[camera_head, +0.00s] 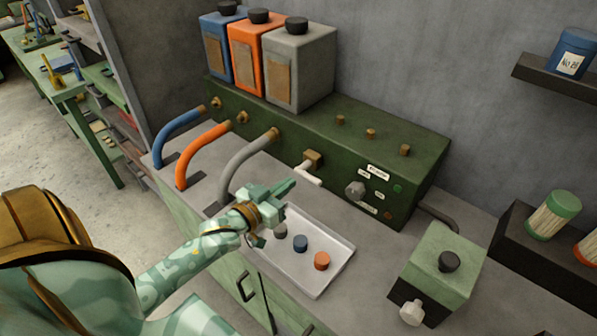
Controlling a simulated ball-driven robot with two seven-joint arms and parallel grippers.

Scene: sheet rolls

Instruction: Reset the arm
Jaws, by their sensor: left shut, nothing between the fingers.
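My left arm reaches in from the lower left, and its gripper (284,188) is shut and empty. It is above the grey counter, in front of the dark green machine (330,135) and over the far left end of a white tray (318,278). The gripper and wrist hide part of that tray and part of the grey hose's lower end. My right gripper is not in view.
The tray holds a blue cap (300,243), an orange cap (321,261) and a grey cap (280,230). Blue, orange and grey hoses (244,160) arch from machine to counter. A white spout (308,175) is close right of the gripper. A green box (440,262) stands right.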

